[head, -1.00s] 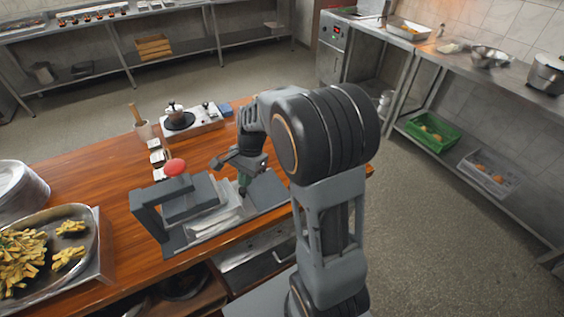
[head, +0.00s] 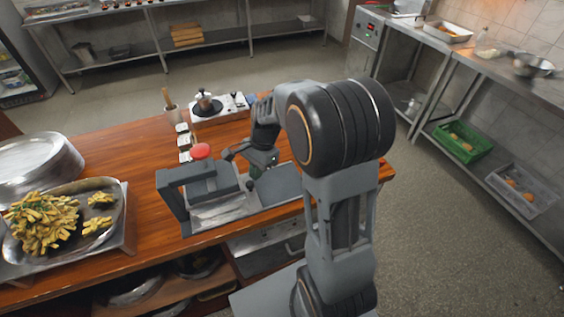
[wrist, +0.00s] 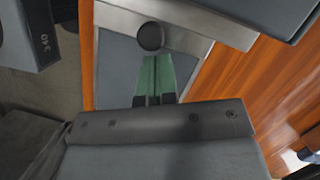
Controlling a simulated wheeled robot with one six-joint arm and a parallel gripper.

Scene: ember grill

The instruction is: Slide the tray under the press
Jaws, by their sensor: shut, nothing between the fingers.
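My gripper (head: 251,178) is to the right of the press, low over the base. Its green fingers (wrist: 154,60) are shut and empty, with their tips at the knob; whether they touch it I cannot tell.
The grey base (head: 280,187) is bare right of the tray. A platter of fries (head: 50,222) and stacked plates (head: 38,165) stand on the left. A burner with a pot (head: 205,102) and small white containers (head: 184,140) are behind the press.

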